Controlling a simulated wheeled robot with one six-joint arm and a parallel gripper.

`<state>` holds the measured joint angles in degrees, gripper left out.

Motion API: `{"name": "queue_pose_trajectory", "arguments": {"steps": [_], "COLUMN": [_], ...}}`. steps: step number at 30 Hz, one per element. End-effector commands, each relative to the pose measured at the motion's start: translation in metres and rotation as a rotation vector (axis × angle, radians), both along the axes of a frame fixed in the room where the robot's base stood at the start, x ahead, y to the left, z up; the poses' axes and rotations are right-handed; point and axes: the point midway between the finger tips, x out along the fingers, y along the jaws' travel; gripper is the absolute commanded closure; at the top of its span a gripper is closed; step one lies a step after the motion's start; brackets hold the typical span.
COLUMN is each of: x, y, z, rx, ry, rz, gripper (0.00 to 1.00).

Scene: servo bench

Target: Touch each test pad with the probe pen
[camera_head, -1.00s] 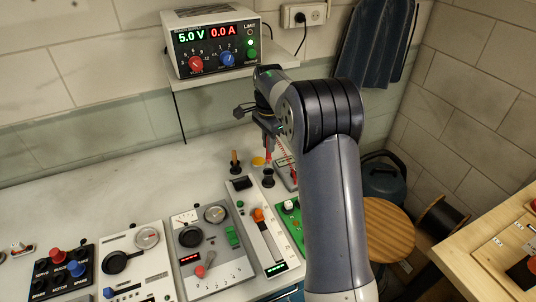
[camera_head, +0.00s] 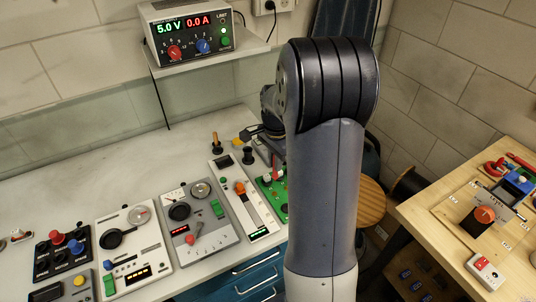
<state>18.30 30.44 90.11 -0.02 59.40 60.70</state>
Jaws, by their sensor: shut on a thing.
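My gripper (camera_head: 268,138) is partly hidden behind my arm. It is shut on a slim red pen (camera_head: 275,162), the probe pen, which points down over the bench. Just below it lies a green board (camera_head: 265,187) with small pale and red details. The arm hides the board's right side. The test pads are too small to make out, and I cannot tell whether the pen tip touches the board.
Left of the board stand a slider panel (camera_head: 253,217), a grey meter panel (camera_head: 193,258) and a white panel (camera_head: 115,263). Behind are a black knob (camera_head: 248,155) and an orange-topped stick (camera_head: 215,142). A power supply (camera_head: 190,38) sits on a shelf. A wooden table (camera_head: 450,245) is at right.

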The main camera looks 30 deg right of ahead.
Motion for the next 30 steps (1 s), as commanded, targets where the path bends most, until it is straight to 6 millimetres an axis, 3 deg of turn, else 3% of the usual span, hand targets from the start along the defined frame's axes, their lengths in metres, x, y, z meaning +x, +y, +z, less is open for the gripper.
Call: {"name": "queue_pose_trajectory", "arguments": {"steps": [18, 30], "x": [0.000, 0.000], "y": [0.001, 0.001], "z": [-0.052, -0.055], "rx": [0.000, 0.000], "ry": [0.001, 0.001], "rz": [0.000, 0.000], "gripper": [1.00, 1.00]}}
